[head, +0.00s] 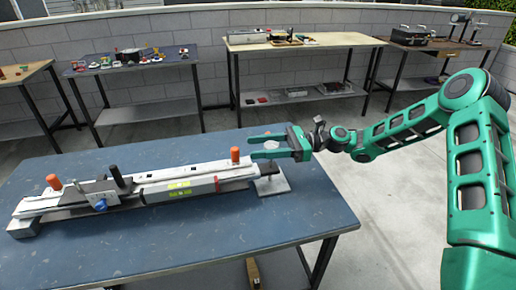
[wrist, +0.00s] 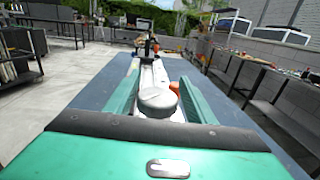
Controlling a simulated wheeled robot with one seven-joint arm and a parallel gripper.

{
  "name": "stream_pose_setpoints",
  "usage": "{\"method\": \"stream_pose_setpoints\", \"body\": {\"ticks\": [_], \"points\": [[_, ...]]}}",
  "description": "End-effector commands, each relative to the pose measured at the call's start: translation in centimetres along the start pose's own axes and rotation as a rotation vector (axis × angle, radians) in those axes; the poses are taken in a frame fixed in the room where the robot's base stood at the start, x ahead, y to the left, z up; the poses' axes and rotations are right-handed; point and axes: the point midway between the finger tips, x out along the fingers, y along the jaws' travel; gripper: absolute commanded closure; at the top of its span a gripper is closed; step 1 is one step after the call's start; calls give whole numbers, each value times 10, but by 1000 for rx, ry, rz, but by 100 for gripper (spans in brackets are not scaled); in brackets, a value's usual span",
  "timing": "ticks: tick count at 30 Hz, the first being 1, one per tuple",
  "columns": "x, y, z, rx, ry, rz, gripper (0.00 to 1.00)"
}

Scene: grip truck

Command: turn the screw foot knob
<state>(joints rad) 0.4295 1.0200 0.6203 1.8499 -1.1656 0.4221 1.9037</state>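A long rail device lies across the blue table, with its light metal body (head: 155,184) running from front left to back right. The screw foot knob (wrist: 157,98) is a round, pale grey cap at the device's near end in the wrist view. My gripper (head: 254,147) is level at the device's right end in the head view. Its two green fingers are apart, one on each side of the knob, in the wrist view (wrist: 160,80). Narrow gaps seem to show beside the knob, so I see no firm grip. Below is a grey foot plate (head: 272,186) on the table.
An orange knob (head: 235,155) stands close left of my fingers. Another orange knob (head: 54,182), a black handle (head: 116,175) and a blue knob (head: 101,205) are further left. The blue table (head: 180,245) is clear in front. Benches with tools stand along the wall.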

Motion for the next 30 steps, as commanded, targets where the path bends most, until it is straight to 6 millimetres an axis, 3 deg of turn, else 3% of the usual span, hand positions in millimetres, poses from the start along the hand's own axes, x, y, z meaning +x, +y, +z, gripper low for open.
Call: {"method": "stream_pose_setpoints", "body": {"ticks": [8, 13, 24, 30], "points": [[2, 2, 0, 1, -1, 4, 46], [-8, 1, 0, 2, -1, 1, 46], [-74, 0, -1, 2, -1, 0, 46], [-99, 0, -1, 2, -1, 2, 46]]}}
